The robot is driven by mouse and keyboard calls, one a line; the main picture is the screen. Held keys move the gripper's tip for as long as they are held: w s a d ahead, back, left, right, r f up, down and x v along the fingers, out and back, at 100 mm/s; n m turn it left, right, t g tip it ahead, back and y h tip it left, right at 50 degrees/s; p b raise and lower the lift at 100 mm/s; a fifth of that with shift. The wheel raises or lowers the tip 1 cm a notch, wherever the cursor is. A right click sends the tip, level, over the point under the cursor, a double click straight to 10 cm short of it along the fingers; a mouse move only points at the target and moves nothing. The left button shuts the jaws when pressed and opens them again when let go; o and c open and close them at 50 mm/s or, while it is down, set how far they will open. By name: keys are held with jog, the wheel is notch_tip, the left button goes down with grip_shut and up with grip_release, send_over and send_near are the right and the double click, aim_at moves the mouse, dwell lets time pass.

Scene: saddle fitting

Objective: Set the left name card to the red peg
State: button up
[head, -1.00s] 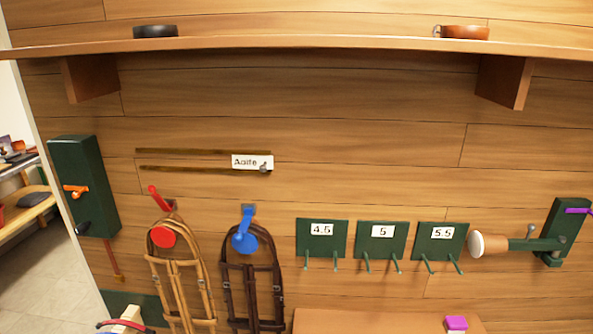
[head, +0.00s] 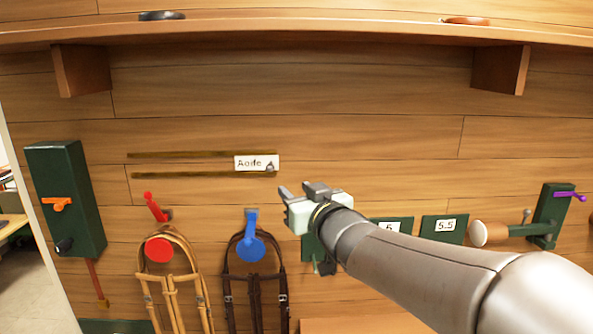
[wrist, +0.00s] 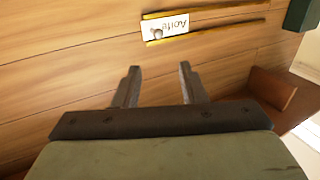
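The name card (head: 256,163), white and lettered "Aoife", sits at the right end of two brass rails (head: 200,155) on the wooden wall. A small grey knob (head: 270,168) shows at its lower right. The card also shows upside down in the wrist view (wrist: 165,25). The red peg (head: 158,248) is at the left with a tan bridle hanging from it; a blue peg (head: 250,247) with a dark bridle is to its right. My gripper (head: 300,189) is right of and below the card, apart from it. In the wrist view its fingers (wrist: 158,88) are spread and empty.
A shelf (head: 300,32) with two brackets runs above. A green box (head: 68,200) with an orange lever is on the far left. Green size plates, including "5.5" (head: 445,229), are partly behind my arm. A padded arm (head: 490,233) is at right. The wall above the rails is bare.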

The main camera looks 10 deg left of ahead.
aim_at(271, 168)
jog(key=p+x, duration=0.3)
jog(key=x, duration=1.2)
jog(key=shift+w+d+p, duration=0.1)
jog(key=shift+d+p, duration=0.05)
jog(key=shift+p, duration=0.25)
jog(key=shift+w+a, duration=0.4)
jog(key=shift+w, duration=0.2)
grip_shut()
jog(key=shift+f, duration=0.1)
